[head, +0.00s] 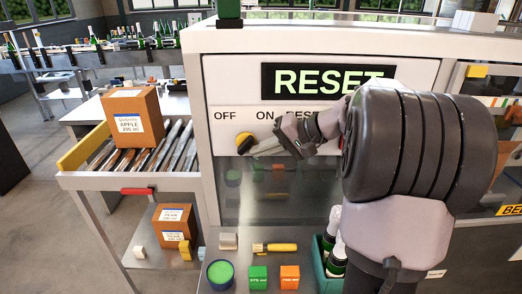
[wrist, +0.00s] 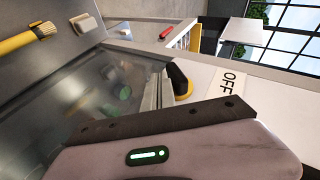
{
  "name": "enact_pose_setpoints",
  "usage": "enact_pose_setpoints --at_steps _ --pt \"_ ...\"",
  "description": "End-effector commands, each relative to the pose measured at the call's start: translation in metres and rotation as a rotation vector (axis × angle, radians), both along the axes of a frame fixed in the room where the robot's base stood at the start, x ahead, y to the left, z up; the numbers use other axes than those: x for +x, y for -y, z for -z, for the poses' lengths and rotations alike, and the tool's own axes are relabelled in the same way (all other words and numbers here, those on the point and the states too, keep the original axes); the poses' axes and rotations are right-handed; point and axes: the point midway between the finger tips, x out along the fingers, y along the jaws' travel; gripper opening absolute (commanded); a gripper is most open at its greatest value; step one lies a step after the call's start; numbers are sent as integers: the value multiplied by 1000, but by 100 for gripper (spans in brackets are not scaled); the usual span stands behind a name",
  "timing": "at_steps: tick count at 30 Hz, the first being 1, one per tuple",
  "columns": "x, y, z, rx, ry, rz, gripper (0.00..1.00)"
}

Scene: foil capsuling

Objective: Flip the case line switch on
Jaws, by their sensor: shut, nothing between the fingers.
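The case line switch (head: 242,141) is a yellow and black rotary knob on the white panel, just below and right of the OFF label (head: 225,116). The ON label (head: 264,115) is to its right. My gripper (head: 257,151) is shut and empty, its tip close to the knob's lower right side in the head view. I cannot tell whether it touches. The wrist view shows the knob (wrist: 181,82) just beyond the gripper's dark edge, its black handle pointing away from the yellow base. Its exact setting is hard to tell, as my gripper hides part of the panel.
A RESET sign (head: 318,80) is above the labels. A cardboard box (head: 132,116) sits on the roller conveyor (head: 175,146) at left. Below the panel, a shelf holds a green-topped tub (head: 220,274), a yellow-handled tool (head: 275,247) and small green and orange blocks.

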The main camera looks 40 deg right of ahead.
Motion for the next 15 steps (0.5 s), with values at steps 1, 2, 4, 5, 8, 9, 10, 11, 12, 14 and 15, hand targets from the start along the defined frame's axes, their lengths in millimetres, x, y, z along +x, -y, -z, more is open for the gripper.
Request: enact_pose_setpoints --at_steps 1,2,4,5,8,9,10,11,12,14,15 --pt "0 0 0 0 0 0 0" --pt "-1 1 -1 0 1 1 0" --pt "-6 5 -5 -1 0 2 0" --pt "-9 7 -8 -1 0 2 0" --pt "-23 17 -22 -2 0 4 0" --pt "-30 22 -28 -1 1 4 0" --pt "-36 26 -32 -2 0 4 0" --pt "-41 30 -36 -1 1 5 0" --pt "-48 34 -41 -1 0 3 0" --pt "-59 41 -49 -1 0 3 0" --pt "-66 46 -55 0 1 5 0"
